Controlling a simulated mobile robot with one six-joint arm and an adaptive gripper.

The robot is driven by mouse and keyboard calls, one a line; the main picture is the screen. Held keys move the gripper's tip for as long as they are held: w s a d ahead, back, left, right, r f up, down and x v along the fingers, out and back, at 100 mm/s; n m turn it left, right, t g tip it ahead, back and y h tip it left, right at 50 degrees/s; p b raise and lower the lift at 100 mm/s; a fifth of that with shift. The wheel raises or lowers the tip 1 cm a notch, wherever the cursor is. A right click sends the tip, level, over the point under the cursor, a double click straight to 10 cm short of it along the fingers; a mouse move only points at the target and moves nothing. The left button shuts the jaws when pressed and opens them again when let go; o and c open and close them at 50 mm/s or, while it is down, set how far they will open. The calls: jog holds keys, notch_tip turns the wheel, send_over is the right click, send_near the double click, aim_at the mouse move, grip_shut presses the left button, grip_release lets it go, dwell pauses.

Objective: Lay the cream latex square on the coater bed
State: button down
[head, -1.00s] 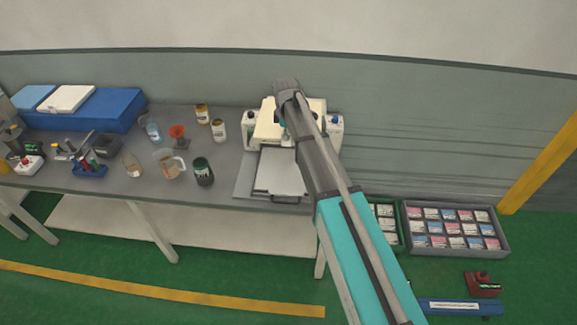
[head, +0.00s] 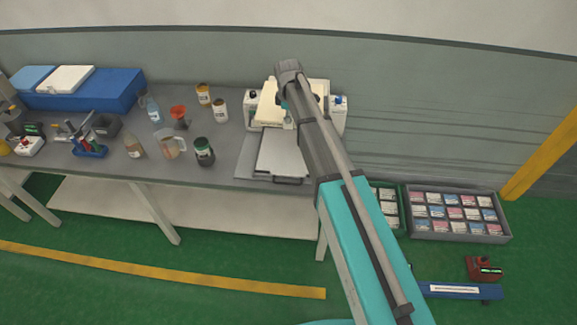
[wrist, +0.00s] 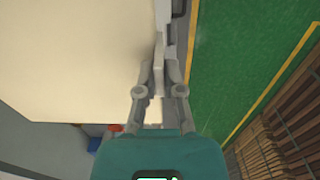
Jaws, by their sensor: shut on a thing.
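The cream latex square (head: 267,108) is off the bench, held over the back part of the coater in the head view. It fills much of the upper left of the wrist view (wrist: 75,60). My gripper (wrist: 158,75) is shut on its right edge in that view; in the head view my gripper (head: 288,108) is partly hidden by my arm. The coater bed (head: 281,154) is a pale flat plate in front of the coater. Its visible part is bare, and my arm covers some of its right side. I cannot tell the gap between square and coater.
A dark green jar (head: 204,152), a beaker (head: 172,147) and bottles stand left on the grey bench (head: 222,168). Crates of small packets (head: 456,214) lie on the floor at right.

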jog(key=shift+f+b, duration=10.15)
jog(key=shift+f, duration=0.4)
jog(key=shift+f+b, duration=2.1)
jog(key=shift+f, duration=0.15)
jog(key=c, duration=0.8)
grip_release()
jog(key=shift+o, duration=0.2)
jog(key=shift+r, duration=0.3)
notch_tip(320, 180, up, 12)
jog(key=p, duration=1.2)
jog(key=shift+s, duration=0.15)
jog(key=shift+f, duration=0.1)
